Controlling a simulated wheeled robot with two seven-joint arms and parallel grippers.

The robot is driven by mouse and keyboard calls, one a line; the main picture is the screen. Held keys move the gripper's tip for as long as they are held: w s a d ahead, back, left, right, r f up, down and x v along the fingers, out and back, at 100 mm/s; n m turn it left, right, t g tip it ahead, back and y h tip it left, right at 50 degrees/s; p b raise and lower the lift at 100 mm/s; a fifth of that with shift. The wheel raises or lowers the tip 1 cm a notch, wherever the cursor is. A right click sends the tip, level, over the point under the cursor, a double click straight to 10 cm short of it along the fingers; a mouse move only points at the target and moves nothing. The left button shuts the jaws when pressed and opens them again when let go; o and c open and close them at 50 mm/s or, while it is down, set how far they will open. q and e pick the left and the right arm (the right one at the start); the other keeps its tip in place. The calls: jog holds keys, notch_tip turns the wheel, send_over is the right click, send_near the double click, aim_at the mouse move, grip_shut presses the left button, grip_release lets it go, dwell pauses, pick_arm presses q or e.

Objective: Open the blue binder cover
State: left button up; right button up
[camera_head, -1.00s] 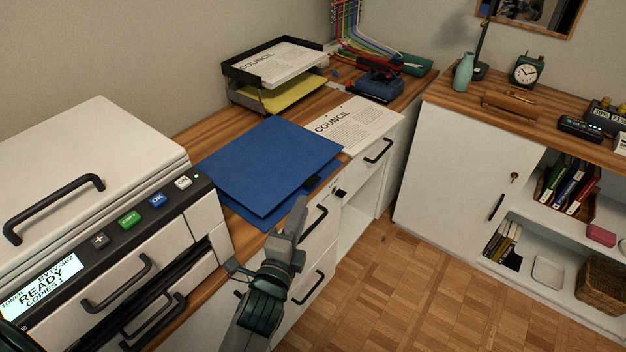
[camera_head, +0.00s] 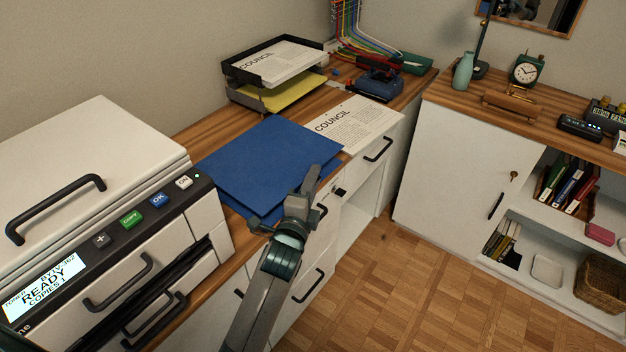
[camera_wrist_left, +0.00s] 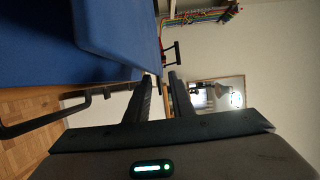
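The blue binder (camera_head: 265,160) lies on the wooden desktop, right of the printer. Its top cover looks nearly flat, with a small gap above the lower part along the front edge. My left gripper (camera_head: 311,181) is at the binder's front right edge and hides part of it. In the left wrist view, the binder (camera_wrist_left: 112,35) fills the upper left, and its edge is close beside the left finger. The left gripper (camera_wrist_left: 161,90) has a narrow gap between its fingers, with nothing seen in it. Contact with the cover cannot be told. My right gripper is not in view.
The printer (camera_head: 80,170) stands close on the left. A printed sheet (camera_head: 355,125) lies right of the binder, with a paper tray (camera_head: 270,70) behind. Drawer handles (camera_head: 378,150) stick out from the desk front. The floor (camera_head: 400,290) in front is clear.

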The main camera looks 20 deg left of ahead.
pick_arm(q)
jog(key=shift+c, duration=0.5)
grip_shut()
dwell(0.8)
